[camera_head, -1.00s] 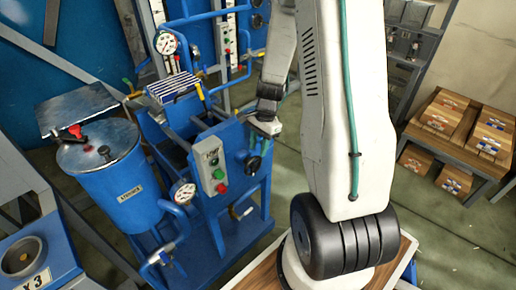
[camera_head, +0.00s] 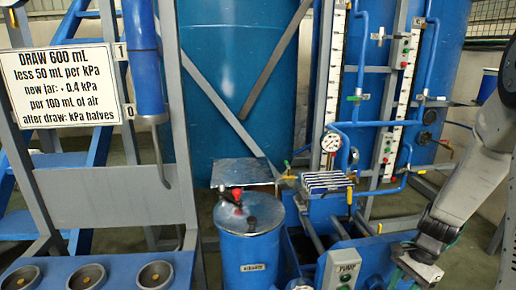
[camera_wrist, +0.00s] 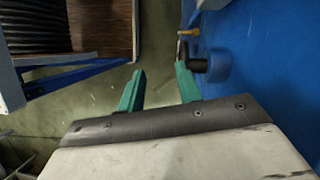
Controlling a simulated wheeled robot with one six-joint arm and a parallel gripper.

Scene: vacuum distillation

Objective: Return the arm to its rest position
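My arm enters the head view at the right edge, and its wrist hangs at the lower right. My gripper (camera_head: 418,268) is to the right of the blue unit with the PUMP panel (camera_head: 340,270); its fingers are hard to make out there. In the wrist view the two green fingers of my gripper (camera_wrist: 160,82) stand apart with nothing between them. The right finger is close to a blue round fitting (camera_wrist: 218,66) with a dark stem on a blue surface. I cannot tell whether they touch.
A blue drum (camera_head: 250,240) with a red-handled valve stands left of the pump unit. A blue bench (camera_head: 110,272) with round sockets is at the lower left, below a white sign (camera_head: 58,86). Gauges and blue pipes stand behind. Green floor (camera_wrist: 105,100) shows below the gripper.

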